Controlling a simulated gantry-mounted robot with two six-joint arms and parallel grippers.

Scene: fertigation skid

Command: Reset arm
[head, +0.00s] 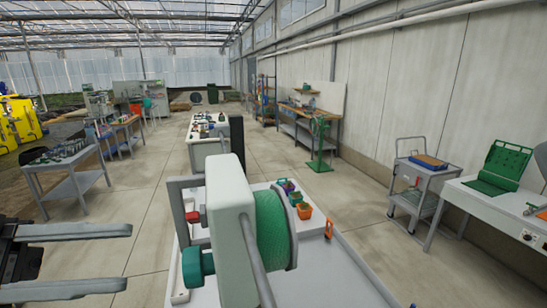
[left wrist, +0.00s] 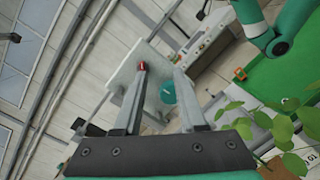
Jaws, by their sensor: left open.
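My left gripper (head: 128,258) reaches in from the left edge of the head view. Its two long grey fingers are wide apart with nothing between them. It is left of the white housing (head: 228,195) and apart from it in the picture. In the left wrist view the fingers (left wrist: 160,80) are also spread. Beyond them are a white panel (left wrist: 125,72), a small red part (left wrist: 142,67) and a teal knob (left wrist: 167,92). My right gripper is not in view.
The housing carries a green reel (head: 272,230) and a teal knob (head: 195,267), above a light-grey table (head: 335,268). Small orange and green pots (head: 304,211) stand behind. Green leaves (left wrist: 285,130) are at right in the wrist view. Concrete floor (head: 125,220) is open at left.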

